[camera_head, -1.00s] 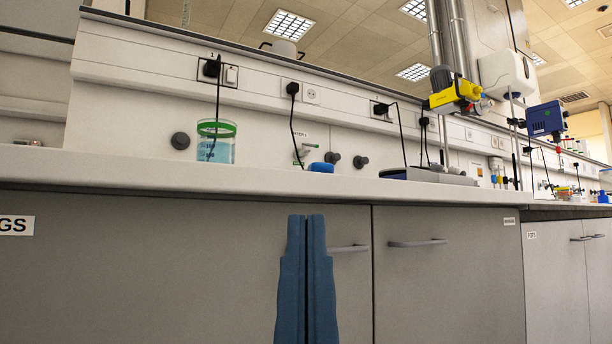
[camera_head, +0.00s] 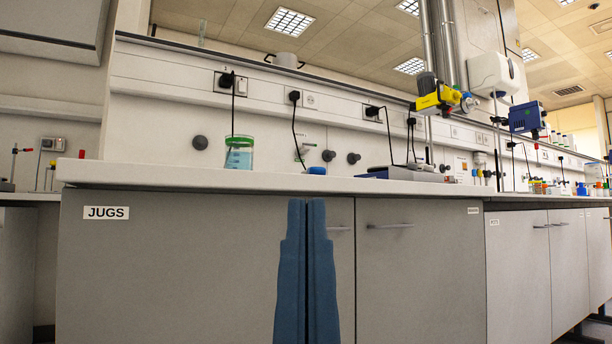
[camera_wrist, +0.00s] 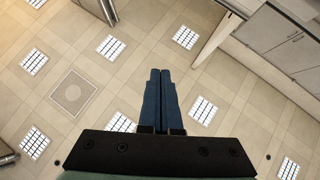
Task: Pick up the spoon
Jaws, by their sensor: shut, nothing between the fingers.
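My gripper (camera_head: 306,205) shows in the head view as two blue fingers pressed together, pointing up in front of the cabinet doors. It also shows in the wrist view (camera_wrist: 160,72), shut and empty against a view of the ceiling. No spoon can be made out in either view. The top of the bench is seen almost edge-on, so small flat things lying on it are hidden.
A long white bench (camera_head: 200,177) stands ahead. On it are a glass beaker (camera_head: 239,153) with blue liquid and a green rim, a small blue object (camera_head: 317,170) and a flat grey-and-blue device (camera_head: 400,173). Cabinets below include one labelled JUGS (camera_head: 106,213).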

